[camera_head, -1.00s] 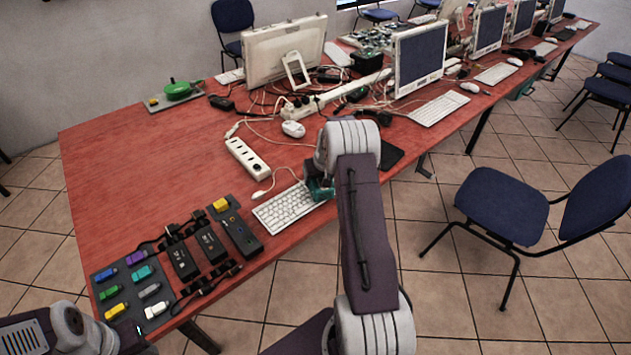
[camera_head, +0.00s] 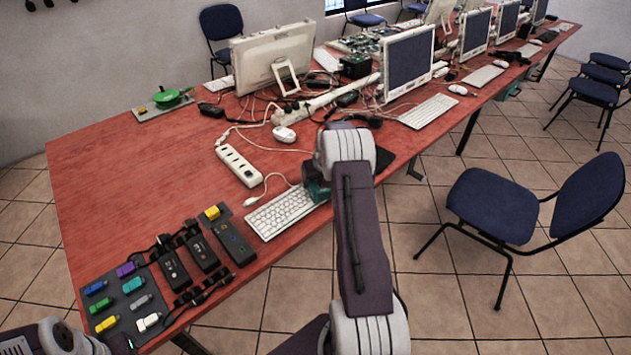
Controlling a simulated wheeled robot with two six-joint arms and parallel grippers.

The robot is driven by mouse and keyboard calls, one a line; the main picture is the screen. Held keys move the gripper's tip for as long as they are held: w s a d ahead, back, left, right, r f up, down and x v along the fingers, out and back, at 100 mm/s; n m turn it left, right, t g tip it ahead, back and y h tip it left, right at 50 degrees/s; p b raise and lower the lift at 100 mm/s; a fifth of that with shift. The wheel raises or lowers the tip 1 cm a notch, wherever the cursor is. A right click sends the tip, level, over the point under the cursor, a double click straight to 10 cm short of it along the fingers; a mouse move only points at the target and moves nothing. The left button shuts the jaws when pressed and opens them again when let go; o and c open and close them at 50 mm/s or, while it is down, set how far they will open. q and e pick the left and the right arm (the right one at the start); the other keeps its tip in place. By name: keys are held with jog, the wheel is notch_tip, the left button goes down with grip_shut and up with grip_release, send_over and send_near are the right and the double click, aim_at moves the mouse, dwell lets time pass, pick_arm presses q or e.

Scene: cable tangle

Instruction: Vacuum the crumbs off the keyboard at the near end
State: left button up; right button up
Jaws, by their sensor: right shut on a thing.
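The white keyboard (camera_head: 278,214) at the near end lies at the table's front edge. Crumbs are too small to make out on it. My right gripper (camera_head: 318,188) is at the keyboard's right end, largely hidden behind my own wrist. It is shut on a teal-green tool (camera_head: 315,190), of which only a small part shows; I take it to be the hand vacuum. Whether the tool touches the keys cannot be told. My left arm shows at the lower left corner, with a dark end part (camera_head: 122,345); its fingertips are not visible.
A white power strip (camera_head: 238,165) and a mouse (camera_head: 284,134) with cables lie behind the keyboard. A dark tray (camera_head: 120,298) of coloured sticks and several black adapters (camera_head: 203,252) lie to its left. The red table (camera_head: 140,180) is clear at the left.

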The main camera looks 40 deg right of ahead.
jog(key=shift+d, duration=0.1)
jog(key=shift+w+d, duration=0.1)
jog(key=shift+d, duration=1.15)
jog(key=shift+r, duration=0.1)
notch_tip(320, 180, up, 7)
jog(key=p, duration=0.5)
dwell(0.4)
